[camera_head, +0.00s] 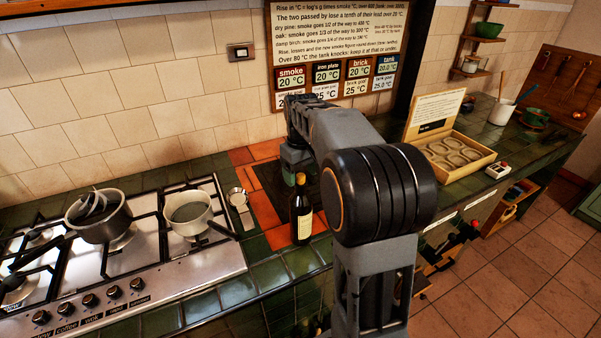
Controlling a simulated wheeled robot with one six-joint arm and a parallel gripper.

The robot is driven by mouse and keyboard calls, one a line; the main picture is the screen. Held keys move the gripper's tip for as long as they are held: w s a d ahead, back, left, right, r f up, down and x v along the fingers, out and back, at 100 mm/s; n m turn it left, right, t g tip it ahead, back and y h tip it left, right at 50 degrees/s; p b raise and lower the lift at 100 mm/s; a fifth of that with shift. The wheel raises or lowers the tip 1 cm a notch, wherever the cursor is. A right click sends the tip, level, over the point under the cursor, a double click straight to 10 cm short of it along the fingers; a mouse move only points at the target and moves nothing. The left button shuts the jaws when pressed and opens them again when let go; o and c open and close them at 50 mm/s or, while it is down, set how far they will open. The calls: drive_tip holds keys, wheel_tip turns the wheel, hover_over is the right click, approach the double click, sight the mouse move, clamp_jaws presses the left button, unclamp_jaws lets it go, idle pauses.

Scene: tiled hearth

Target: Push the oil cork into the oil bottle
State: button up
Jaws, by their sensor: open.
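The oil bottle (301,215), dark glass with a pale label, stands upright on the tiled counter near its front edge, just left of my arm's big joint. A small yellowish piece (300,178) shows at the top of its neck; it looks like the oil cork, but I cannot tell how deep it sits. My gripper (296,161) is at the far end of my arm, pointing down behind the bottle's top in this view. It is open, and its fingers are mostly hidden. I cannot tell whether it touches the bottle.
A stove (120,262) with a dark pot (98,218) and a pale saucepan (190,212) is at left. A small metal cup (238,197) stands left of the bottle. An open wooden box (447,158) is at right. A wall sign (338,45) hangs behind my arm.

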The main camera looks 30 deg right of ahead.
drive_tip(key=shift+r+p, duration=1.45)
drive_tip(key=shift+r, duration=0.3)
wheel_tip(320, 180, up, 14)
idle(0.3)
drive_tip(key=shift+f, duration=0.15)
idle(1.0)
wheel_tip(320, 180, down, 6)
drive_tip(key=m+t, duration=0.1)
drive_tip(key=m, duration=0.1)
drive_tip(key=s+a+f+t, duration=0.1)
drive_tip(key=s+a+f, duration=0.3)
drive_tip(key=s, duration=0.4)
drive_tip(key=s+a+f+t, duration=0.2)
drive_tip(key=s+a+f, duration=0.3)
drive_tip(key=s, duration=0.4)
drive_tip(key=shift+s+a+t, duration=0.3)
drive_tip(key=shift+a, duration=0.2)
drive_tip(key=shift+f, duration=0.1)
